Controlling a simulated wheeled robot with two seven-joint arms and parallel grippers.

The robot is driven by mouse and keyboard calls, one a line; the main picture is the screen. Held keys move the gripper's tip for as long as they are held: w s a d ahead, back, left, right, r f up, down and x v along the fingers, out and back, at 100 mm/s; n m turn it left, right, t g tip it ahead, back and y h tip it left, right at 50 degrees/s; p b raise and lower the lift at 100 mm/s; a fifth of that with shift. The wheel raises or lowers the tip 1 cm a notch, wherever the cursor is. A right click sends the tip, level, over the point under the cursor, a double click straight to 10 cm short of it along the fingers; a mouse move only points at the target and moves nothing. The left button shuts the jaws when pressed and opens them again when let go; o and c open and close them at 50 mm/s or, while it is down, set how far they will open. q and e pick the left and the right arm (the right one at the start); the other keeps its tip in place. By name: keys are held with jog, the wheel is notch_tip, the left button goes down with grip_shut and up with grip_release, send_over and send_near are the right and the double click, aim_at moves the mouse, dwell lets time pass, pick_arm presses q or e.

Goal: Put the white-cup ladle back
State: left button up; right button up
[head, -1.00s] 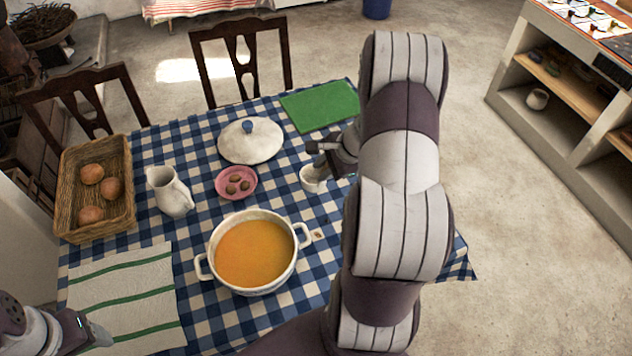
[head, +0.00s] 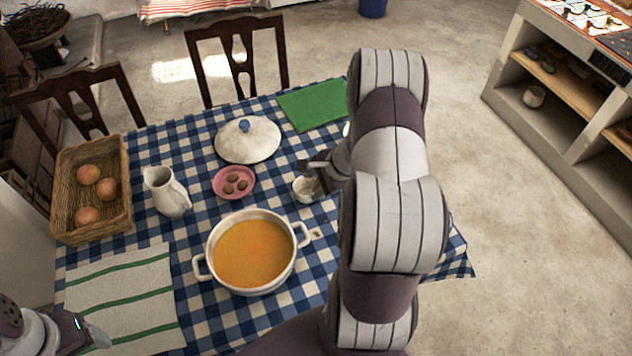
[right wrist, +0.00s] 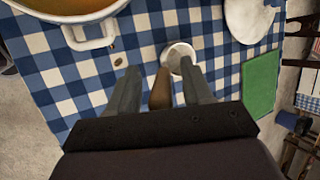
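The ladle's white cup (head: 307,189) is at the right part of the checked table, right of the pink dish. In the right wrist view the cup (right wrist: 179,53) shows just beyond my fingertips, with the brown handle (right wrist: 160,92) running back between the fingers. My right gripper (right wrist: 160,70) is open around the handle, with a gap on each side. In the head view my right gripper (head: 318,170) is beside the cup, partly hidden by my arm. Whether the cup touches the cloth I cannot tell. My left gripper (head: 97,336) is at the lower left, fingers unclear.
A white pot of orange soup (head: 206,262) stands left of the cup. Nearby are the pink dish (head: 220,190), white lid (head: 248,146), pitcher (head: 168,196), basket (head: 70,222) and green board (head: 312,106). A striped towel (head: 115,278) lies at front left.

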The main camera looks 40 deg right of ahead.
jog(key=shift+r, duration=0.1)
jog(key=shift+d+r, duration=0.1)
jog(key=shift+r, duration=0.2)
jog(key=v, duration=1.1)
jog(key=s+a+r+n+g+h, duration=0.1)
jog(key=s+a+n+g, duration=0.1)
jog(key=a+n, duration=0.8)
jog(key=s+a+r+n+g+h, duration=0.1)
jog(key=s+a+r+n+g, duration=0.1)
jog(key=a+n, duration=0.8)
jog(key=shift+a+n, duration=0.3)
jog(key=shift+n, duration=0.2)
